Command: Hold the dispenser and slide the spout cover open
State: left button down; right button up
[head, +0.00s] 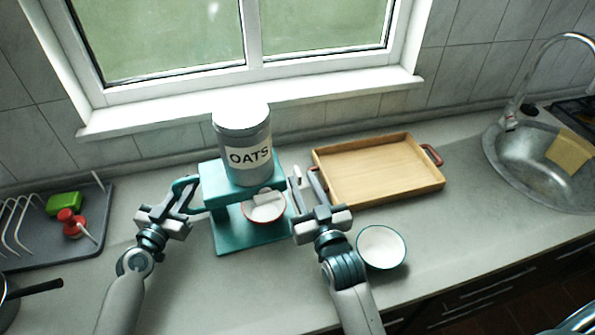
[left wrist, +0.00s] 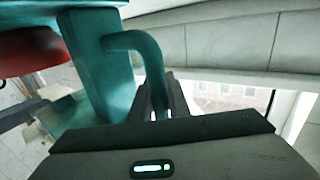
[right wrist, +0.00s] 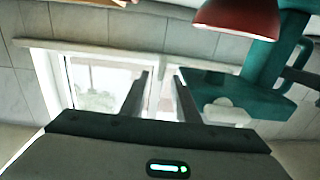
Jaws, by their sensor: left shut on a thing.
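The dispenser is a teal stand (head: 250,234) with a grey canister (head: 243,140) labelled OATS on top, upright on the counter. Its teal side handle (head: 181,184) is between the fingers of my left gripper (head: 186,196), which is shut on it. The handle also shows between the fingers in the left wrist view (left wrist: 150,58). A white spout cover (head: 268,197) shows under the canister, above a red bowl (head: 262,212); it also shows in the right wrist view (right wrist: 226,112). My right gripper (head: 304,176) is open and empty, just right of the dispenser and apart from the cover.
A wooden tray (head: 378,172) with reddish handles lies behind and right of my right gripper. A white bowl with a teal rim (head: 381,247) stands beside my right forearm. A dish rack (head: 40,235) is at far left, a sink (head: 535,160) at far right.

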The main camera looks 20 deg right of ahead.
aim_at(301, 178)
jog(key=shift+w+a, duration=0.1)
jog(key=shift+w, duration=2.2)
jog(key=shift+c, duration=0.3)
grip_shut()
